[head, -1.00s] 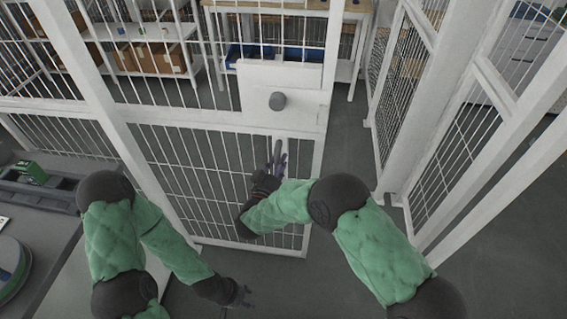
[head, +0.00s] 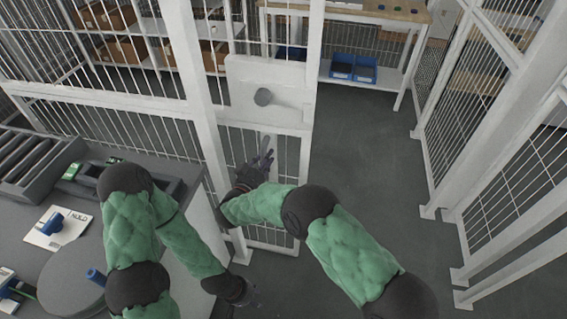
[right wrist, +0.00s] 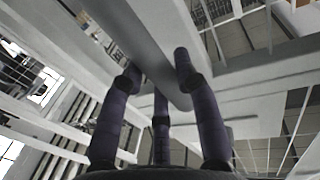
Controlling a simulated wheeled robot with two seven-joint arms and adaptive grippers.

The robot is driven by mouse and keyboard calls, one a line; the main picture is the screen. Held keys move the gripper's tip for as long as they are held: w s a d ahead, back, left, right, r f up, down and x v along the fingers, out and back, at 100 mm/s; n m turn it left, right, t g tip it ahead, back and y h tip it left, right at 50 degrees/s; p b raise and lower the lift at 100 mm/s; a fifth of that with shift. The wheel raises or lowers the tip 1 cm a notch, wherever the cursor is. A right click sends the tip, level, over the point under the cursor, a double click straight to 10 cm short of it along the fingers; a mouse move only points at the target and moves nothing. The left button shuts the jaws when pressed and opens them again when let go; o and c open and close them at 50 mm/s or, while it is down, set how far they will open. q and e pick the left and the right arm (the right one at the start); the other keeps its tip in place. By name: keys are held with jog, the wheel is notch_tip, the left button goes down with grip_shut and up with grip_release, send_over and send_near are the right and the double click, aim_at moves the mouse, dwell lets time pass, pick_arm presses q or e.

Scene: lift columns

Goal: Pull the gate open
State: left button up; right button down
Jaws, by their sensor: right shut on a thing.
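My right gripper (head: 264,156) is at the gate handle below the plate. In the right wrist view its dark fingers (right wrist: 160,85) are closed around the grey bar of the handle (right wrist: 147,38). My left gripper (head: 250,300) hangs low over the dark floor, away from the gate; its fingers are too dark to read.
A grey workbench (head: 84,232) with trays and small parts is at the left, close to my left arm. A white fence panel (head: 515,150) stands at the right. Behind the gate are a table (head: 375,12) and blue bins (head: 365,69). The floor (head: 365,165) in the gap is clear.

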jog(key=a, duration=0.2)
jog(key=w+a, duration=0.1)
jog(key=a, duration=0.1)
jog(key=a+b, duration=0.1)
jog(key=a, duration=0.1)
jog(key=shift+w+a+r, duration=0.1)
jog(key=shift+w+a, duration=0.2)
jog(key=shift+w, duration=0.05)
jog(key=c, duration=0.9)
grip_release()
send_near(251, 122)
jog(key=x, duration=0.5)
